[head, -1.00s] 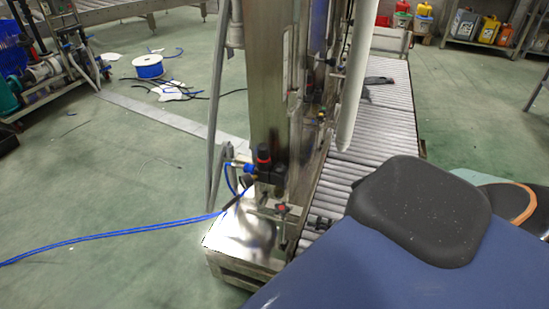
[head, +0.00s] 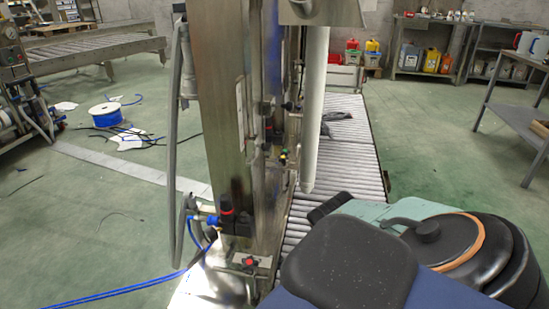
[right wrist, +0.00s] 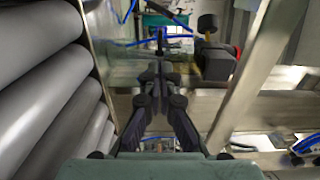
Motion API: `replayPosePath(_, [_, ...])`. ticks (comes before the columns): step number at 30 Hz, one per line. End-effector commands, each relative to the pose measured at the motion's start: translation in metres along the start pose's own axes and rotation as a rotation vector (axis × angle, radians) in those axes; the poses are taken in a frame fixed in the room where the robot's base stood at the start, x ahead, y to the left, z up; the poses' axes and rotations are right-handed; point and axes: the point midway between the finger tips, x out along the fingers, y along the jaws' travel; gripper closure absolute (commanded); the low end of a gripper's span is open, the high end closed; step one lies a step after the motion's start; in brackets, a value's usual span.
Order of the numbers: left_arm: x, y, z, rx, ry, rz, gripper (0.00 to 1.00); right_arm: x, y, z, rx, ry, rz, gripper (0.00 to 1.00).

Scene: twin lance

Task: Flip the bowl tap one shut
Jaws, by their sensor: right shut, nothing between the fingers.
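A steel column of a machine stands in the middle of the head view. A black and red regulator unit (head: 229,214) with a blue fitting is mounted low on it. Below this is a small red knob (head: 249,262) on a steel plate. I cannot tell which small fitting is the bowl tap or how it is turned. My right gripper (right wrist: 160,66) is shut and empty in the right wrist view, pointing toward steel framework and blue hoses. My left gripper is not in view.
A roller conveyor (head: 351,143) runs behind the column. A white vertical tube (head: 314,120) hangs beside it. A black block with a brass-coloured end (right wrist: 212,62) is right of the right gripper. Large grey rollers (right wrist: 45,85) lie to its left. Blue hose (head: 110,291) trails left.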

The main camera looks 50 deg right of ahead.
Motion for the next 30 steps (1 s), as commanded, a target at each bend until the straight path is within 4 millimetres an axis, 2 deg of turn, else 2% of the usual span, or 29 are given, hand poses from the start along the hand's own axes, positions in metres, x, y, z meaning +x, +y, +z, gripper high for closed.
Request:
replayPosePath(1, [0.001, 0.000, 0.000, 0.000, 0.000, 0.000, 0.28, 0.012, 0.000, 0.000, 0.000, -0.002, -0.004, 1.00])
replayPosePath(6, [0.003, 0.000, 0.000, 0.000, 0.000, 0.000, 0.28, 0.044, 0.000, -0.001, 0.000, -0.001, -0.003, 1.00])
replayPosePath(15, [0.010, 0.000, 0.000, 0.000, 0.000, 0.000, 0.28, 0.093, 0.001, -0.003, -0.001, -0.001, -0.002, 1.00])
replayPosePath(21, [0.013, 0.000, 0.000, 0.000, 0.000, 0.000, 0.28, 0.109, 0.001, -0.003, 0.000, -0.001, 0.000, 1.00])
replayPosePath(30, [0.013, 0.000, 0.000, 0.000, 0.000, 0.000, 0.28, 0.111, 0.000, -0.003, 0.000, 0.000, 0.000, 1.00])
